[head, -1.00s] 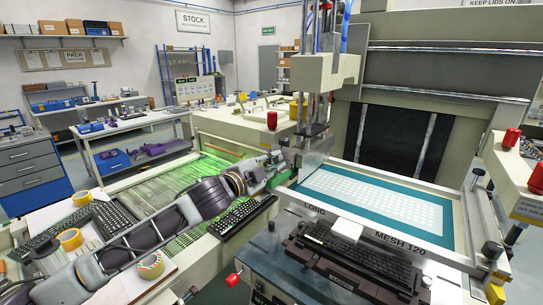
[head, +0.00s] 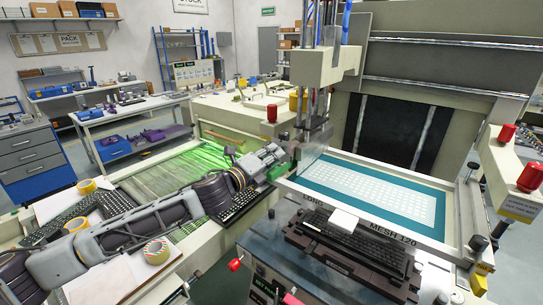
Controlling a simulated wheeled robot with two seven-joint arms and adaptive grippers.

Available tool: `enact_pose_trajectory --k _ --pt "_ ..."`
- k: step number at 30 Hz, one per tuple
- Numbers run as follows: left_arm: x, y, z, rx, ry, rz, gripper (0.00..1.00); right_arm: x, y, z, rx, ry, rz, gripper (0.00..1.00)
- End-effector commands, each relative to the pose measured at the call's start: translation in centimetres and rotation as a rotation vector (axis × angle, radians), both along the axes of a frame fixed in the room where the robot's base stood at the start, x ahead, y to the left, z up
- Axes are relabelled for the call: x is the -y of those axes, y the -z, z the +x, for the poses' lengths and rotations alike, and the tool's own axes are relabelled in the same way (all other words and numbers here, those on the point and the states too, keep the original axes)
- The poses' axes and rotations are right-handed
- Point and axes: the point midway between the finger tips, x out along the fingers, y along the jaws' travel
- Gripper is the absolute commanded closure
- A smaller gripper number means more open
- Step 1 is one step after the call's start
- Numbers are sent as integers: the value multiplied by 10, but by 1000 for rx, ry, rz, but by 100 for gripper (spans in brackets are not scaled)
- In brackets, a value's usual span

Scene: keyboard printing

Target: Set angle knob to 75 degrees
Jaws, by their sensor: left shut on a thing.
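My left gripper (head: 278,160) reaches in from the left to the left side of the squeegee head. It is shut at the near end of the squeegee (head: 314,142), where the angle knob would be. The knob itself is hidden behind the fingers, and I cannot read any degree scale. A small green part (head: 278,172) shows just below the fingertips. The squeegee hangs from the cream printing head (head: 322,68) above the left edge of the screen frame. My right gripper is not in view.
The teal-bordered mesh screen (head: 378,192) lies right of the squeegee. A black keyboard (head: 350,243) sits in the fixture in front. A lit green conveyor (head: 180,172) and tape rolls (head: 157,250) lie left. Red knobs (head: 530,177) stand on the right rail.

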Motion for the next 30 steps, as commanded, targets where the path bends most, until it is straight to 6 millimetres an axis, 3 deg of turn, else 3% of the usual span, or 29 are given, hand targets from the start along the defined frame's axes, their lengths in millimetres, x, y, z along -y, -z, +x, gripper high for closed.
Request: enact_pose_trajectory --k 15,30 --pt "0 -1 0 235 -1 323 100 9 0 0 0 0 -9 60" --pt "0 -1 0 278 -1 383 100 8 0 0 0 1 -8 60"
